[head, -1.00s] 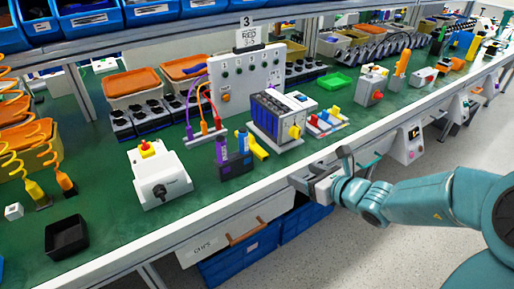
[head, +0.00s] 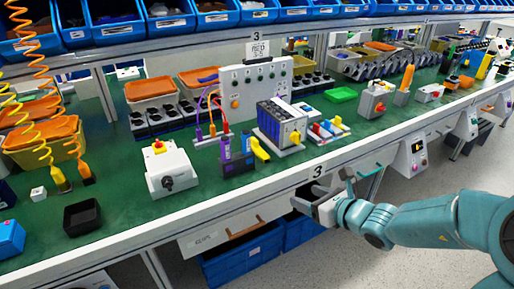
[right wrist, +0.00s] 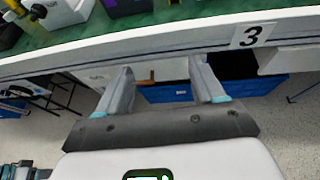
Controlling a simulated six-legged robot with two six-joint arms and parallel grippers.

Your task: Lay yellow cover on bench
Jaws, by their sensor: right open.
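On the green bench top (head: 120,215), a white switch box (head: 185,165) carries a black rotary knob (head: 168,183) on its front and a red button on a yellow base (head: 158,147) on top. A small yellow piece (head: 260,149) stands beside a purple and dark device; I cannot tell whether either yellow part is the cover. My right gripper (head: 319,194) is open and empty, in front of the bench's front edge, to the right of the switch box. Its spread fingers (right wrist: 161,72) show in the right wrist view with nothing between them. My left gripper is not in view.
A black tray (head: 82,216) and a small white cube (head: 38,193) lie left of the switch box. A grey panel (head: 268,82) and a battery-like block (head: 270,125) stand behind. Blue bins (head: 240,258) are under the bench. Bare green bench lies around the tray.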

